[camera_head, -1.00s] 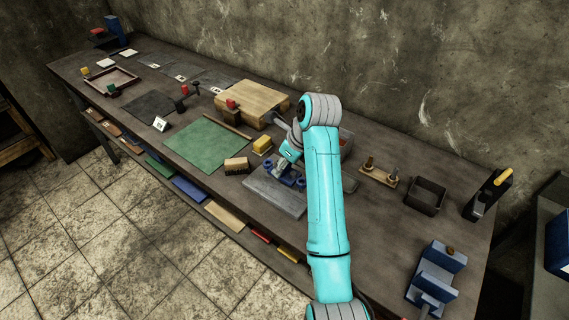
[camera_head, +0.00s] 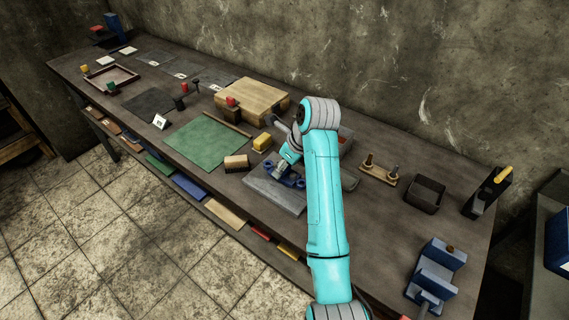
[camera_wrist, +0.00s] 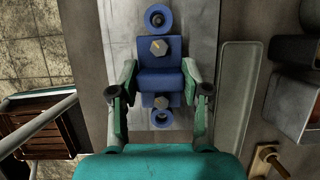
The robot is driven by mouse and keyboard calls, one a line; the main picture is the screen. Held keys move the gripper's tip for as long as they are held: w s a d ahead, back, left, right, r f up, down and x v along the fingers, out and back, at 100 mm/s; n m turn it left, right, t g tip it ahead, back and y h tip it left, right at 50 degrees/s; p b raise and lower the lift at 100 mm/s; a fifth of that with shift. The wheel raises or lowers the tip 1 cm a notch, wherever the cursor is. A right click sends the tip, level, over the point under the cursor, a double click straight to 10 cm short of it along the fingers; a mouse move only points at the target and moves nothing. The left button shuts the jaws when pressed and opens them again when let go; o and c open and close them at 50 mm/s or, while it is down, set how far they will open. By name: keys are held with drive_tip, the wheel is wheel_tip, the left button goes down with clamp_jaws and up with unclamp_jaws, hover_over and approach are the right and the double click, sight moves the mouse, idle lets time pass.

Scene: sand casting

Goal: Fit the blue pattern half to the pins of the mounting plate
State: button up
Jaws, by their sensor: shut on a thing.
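The blue pattern half (camera_wrist: 160,82) is an elongated piece with a raised middle block and a ring-shaped lug at each end. My gripper (camera_wrist: 160,70) is shut on it, one finger at each side of the block. Two metal heads, one hexagonal, show along its centre line; I cannot tell whether they are pins. The pale grey mounting plate (camera_wrist: 100,30) lies beneath; it also shows in the head view (camera_head: 281,200). The blue half (camera_head: 299,183) is over this plate there, partly hidden by my arm. Any gap between half and plate cannot be told.
A yellow block (camera_head: 262,142) and a brush (camera_head: 236,162) lie left of the plate. A wooden rack with two pegs (camera_head: 379,173) and a dark open box (camera_head: 426,194) stand to the right. A green mat (camera_head: 207,143) lies flat further left.

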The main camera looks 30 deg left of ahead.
sight(293, 175)
drive_tip(key=shift+f, duration=0.7)
drive_tip(key=o, duration=1.3)
drive_tip(key=shift+v, duration=3.7)
